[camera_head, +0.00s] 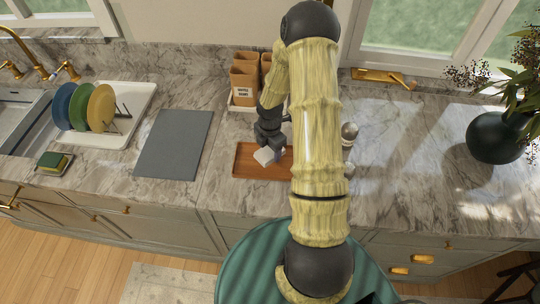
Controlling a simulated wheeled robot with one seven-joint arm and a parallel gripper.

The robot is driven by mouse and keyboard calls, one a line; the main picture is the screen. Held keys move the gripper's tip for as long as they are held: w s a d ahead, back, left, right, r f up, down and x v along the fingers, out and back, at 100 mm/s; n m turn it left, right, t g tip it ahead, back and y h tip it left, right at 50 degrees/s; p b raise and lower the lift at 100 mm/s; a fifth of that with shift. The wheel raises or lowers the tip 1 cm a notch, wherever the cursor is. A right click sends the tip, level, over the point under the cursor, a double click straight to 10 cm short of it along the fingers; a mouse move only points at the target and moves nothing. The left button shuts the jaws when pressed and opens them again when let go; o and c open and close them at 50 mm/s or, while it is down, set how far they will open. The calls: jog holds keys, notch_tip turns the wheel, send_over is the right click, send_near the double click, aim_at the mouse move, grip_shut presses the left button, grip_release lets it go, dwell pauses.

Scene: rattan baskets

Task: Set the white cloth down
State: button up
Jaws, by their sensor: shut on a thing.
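The white cloth (265,157) is a small pale bundle at the tip of my gripper (268,146). My gripper is dark and points down, shut on the cloth. The cloth is over the left part of a brown wooden tray (245,172) on the marble counter. I cannot tell whether the cloth touches the tray. My arm hides the right part of the tray.
Brown canisters (243,80) stand behind the gripper. A grey mat (174,145) lies left of the tray. A dish rack (128,112) holds several plates, with a sponge (52,163) near it. A dark vase (495,140) stands at right. The right counter is mostly clear.

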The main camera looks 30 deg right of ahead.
aim_at(270, 156)
jog(key=shift+f+p, duration=0.6)
jog(key=shift+f, duration=1.45)
jog(key=shift+f, duration=0.2)
jog(key=o, duration=0.9)
jog(key=shift+o, duration=0.2)
jog(key=shift+r, duration=0.1)
notch_tip(270, 156, up, 12)
jog(key=b, duration=0.3)
jog(key=shift+f, duration=0.2)
jog(key=shift+r, duration=0.3)
